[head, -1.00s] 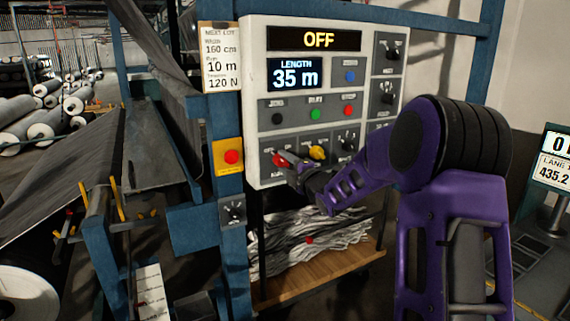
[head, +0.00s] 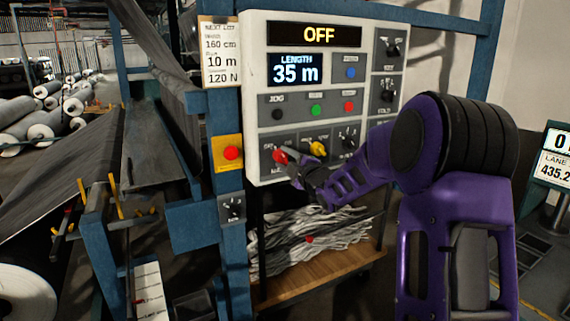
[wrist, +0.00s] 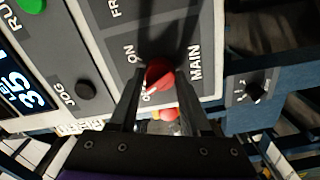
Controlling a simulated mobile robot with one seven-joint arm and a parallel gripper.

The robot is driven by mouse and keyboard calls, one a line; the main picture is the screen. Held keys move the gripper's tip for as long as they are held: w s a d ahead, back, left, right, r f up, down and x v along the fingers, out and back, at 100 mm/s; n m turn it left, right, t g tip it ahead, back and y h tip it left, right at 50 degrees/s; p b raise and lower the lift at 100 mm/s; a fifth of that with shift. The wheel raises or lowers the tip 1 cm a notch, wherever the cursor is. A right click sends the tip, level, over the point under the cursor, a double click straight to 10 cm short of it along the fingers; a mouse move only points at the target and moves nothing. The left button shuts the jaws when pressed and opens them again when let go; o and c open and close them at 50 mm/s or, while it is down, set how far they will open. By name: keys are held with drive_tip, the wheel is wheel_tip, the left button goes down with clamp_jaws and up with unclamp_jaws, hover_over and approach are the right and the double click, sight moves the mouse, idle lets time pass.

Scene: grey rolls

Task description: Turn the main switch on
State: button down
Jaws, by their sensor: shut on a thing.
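The main switch is a red knob (head: 279,157) at the lower left of the white control panel (head: 256,95). In the wrist view the knob (wrist: 158,73) sits beside the printed words MAIN, ON and OFF. A white mark on it lies next to OFF. My gripper (wrist: 157,80) has one finger on each side of the knob and is shut on it. In the head view my gripper (head: 288,163) reaches the knob from the right and partly covers its label. The panel display (head: 318,35) reads OFF.
A yellow selector (head: 318,148) sits just right of the red knob. A red button on a yellow plate (head: 230,154) is on the blue post to the left. Jog, run and stop buttons sit above. A cart with grey scrap (head: 330,243) stands below.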

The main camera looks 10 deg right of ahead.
drive_tip(key=m, duration=0.3)
drive_tip(key=shift+m, duration=0.4)
drive_tip(key=m, duration=0.3)
drive_tip(key=shift+m, duration=0.3)
drive_tip(key=m+p, duration=0.1)
drive_tip(key=m, duration=0.3)
drive_tip(key=shift+m+p, duration=0.35)
drive_tip(key=shift+m, duration=1.05)
drive_tip(key=shift+c, duration=1.8)
unclamp_jaws()
